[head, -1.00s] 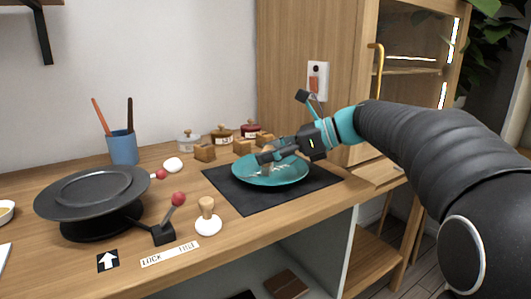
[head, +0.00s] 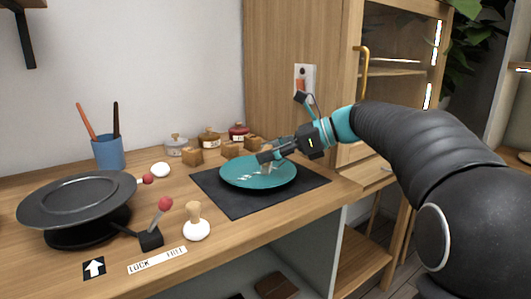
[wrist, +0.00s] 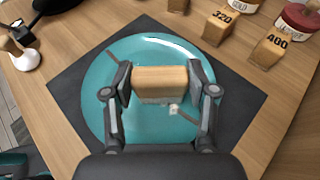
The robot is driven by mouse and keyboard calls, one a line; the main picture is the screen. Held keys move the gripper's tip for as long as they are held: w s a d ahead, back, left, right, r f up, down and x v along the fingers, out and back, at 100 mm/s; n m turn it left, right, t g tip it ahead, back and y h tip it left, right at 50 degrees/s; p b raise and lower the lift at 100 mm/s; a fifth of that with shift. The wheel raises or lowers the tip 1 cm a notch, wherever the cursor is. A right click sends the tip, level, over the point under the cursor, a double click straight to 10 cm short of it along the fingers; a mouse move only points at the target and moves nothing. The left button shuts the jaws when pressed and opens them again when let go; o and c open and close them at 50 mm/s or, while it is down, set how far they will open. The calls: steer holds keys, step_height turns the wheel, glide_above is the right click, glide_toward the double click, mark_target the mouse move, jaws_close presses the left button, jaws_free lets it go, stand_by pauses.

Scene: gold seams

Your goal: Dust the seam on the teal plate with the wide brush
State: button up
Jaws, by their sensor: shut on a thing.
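The teal plate (head: 235,180) lies on a dark mat, with pale crack-like seam lines (head: 250,172) on its surface. It also shows in the wrist view (wrist: 100,85). My gripper (head: 268,157) is above the plate. In the wrist view my gripper (wrist: 165,85) is shut on a wooden block-shaped piece (wrist: 160,77), with a pale strip at its lower edge. I cannot tell whether this piece is the wide brush, or whether it touches the plate. Two slim handles, orange (head: 86,122) and dark (head: 116,120), stand in a blue cup (head: 108,153).
Wooden blocks (head: 192,156), two marked 320 and 400 in the wrist view, and lidded jars (head: 209,138) stand behind the mat (head: 240,208). A black turntable (head: 80,200), a red-knobbed lever (head: 162,215) and a wood-handled white tool (head: 196,222) are to the left.

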steer(key=shift+w+d, duration=0.1)
steer(key=shift+w, duration=0.45)
